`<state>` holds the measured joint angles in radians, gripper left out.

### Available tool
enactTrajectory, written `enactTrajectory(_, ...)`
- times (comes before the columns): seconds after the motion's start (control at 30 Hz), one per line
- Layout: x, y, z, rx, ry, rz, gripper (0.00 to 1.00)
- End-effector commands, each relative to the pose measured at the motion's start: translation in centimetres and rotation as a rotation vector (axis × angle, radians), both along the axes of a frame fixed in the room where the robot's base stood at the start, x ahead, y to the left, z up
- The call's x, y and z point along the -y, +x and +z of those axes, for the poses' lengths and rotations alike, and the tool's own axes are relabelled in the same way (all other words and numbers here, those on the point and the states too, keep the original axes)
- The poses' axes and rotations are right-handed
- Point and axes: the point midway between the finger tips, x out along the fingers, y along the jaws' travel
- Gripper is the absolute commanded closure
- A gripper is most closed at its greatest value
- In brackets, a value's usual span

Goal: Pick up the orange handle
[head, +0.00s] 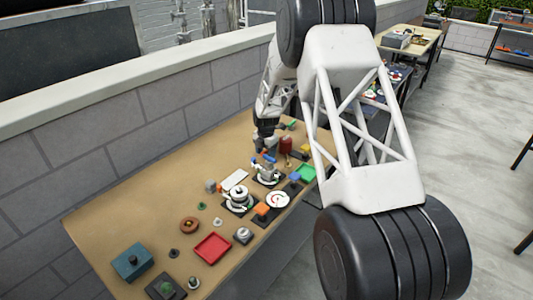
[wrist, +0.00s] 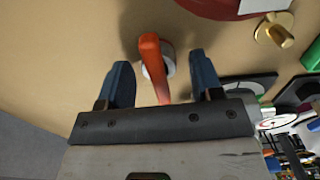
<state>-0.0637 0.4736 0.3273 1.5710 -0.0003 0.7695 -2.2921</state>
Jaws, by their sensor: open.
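The orange handle (wrist: 151,58) shows in the wrist view between my gripper's two blue fingers, with a grey round part (wrist: 166,66) beside its upper end. My gripper (wrist: 160,64) is open, with a visible gap between the handle and each finger. The handle's lower end is hidden behind the gripper's dark front plate. In the head view my gripper (head: 264,158) is low over the far part of the tan table; I cannot clearly make out the handle there.
A red round object (wrist: 222,6) and a brass piece (wrist: 275,30) lie near the handle. A green block (wrist: 312,55) is at the right. The table (head: 130,205) holds a red tray (head: 212,248), a teal box (head: 132,262) and a white pot (head: 238,196). Its left side is mostly clear.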

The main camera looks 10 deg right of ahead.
Motion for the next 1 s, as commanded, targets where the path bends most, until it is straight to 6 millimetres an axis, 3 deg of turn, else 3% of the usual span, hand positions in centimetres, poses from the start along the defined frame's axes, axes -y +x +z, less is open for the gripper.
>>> enactTrajectory(0.07,0.0,0.0,0.0,0.0,0.0,0.0,0.4)
enactTrajectory(0.4,0.0,0.0,0.0,0.0,0.0,0.0,0.92)
enactTrajectory(0.77,0.0,0.0,0.4,0.001,0.0,0.0,0.93)
enactTrajectory(1.0,0.0,0.0,2.7,0.002,0.001,0.0,0.93)
